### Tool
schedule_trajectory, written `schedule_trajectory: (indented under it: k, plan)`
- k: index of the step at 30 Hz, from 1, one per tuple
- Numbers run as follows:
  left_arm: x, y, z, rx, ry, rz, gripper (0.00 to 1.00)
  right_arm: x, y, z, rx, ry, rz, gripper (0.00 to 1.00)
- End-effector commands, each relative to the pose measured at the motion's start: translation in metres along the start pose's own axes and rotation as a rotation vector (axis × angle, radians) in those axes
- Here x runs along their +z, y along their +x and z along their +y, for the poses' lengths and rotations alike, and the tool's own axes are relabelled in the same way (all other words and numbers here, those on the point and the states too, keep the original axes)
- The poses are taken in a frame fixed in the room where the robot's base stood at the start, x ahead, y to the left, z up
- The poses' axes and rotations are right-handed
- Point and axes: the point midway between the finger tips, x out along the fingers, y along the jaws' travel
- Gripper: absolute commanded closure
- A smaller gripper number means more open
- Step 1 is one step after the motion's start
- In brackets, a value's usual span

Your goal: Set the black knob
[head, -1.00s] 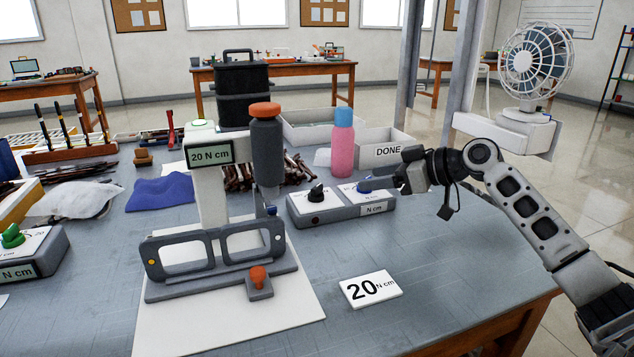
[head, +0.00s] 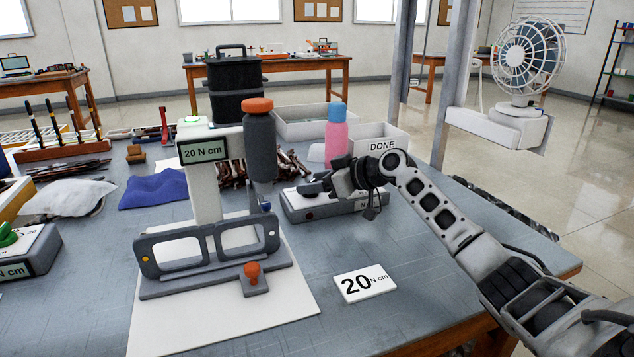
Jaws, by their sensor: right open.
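The black knob sits on the white top of a grey control box (head: 330,209) behind the centre of the table. My right gripper (head: 308,187) is open, with its fingertips at the black knob. The dark fingers and knob run together, so I cannot tell whether they touch. The blue knob on the same box is hidden behind my right gripper. A white card reading 20 N cm (head: 364,284) lies on the table in front of the box. My left gripper is not in view.
A driver stand with a 20 N cm display (head: 203,151) and dark tool (head: 260,145) stands left of the box, an eyeglass frame (head: 208,243) before it. A pink and blue bottle (head: 336,138) and a DONE bin (head: 383,147) stand behind. The front right table is clear.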

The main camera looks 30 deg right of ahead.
Motion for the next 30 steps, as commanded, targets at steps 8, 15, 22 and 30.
schedule_trajectory:
  k: [8, 15, 22, 30]
  plan:
    - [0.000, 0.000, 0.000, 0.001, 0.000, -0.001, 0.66, 0.000, 0.000, 0.000, 0.000, 0.000, 0.000, 0.88]
    - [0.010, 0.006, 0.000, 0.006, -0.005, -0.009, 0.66, 0.003, 0.001, 0.001, -0.019, -0.006, -0.001, 0.88]
    - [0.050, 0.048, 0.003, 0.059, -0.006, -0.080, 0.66, 0.004, 0.004, 0.006, -0.169, -0.066, 0.004, 0.88]
    - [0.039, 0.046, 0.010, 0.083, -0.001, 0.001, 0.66, 0.000, 0.003, 0.009, -0.332, -0.137, 0.003, 0.88]
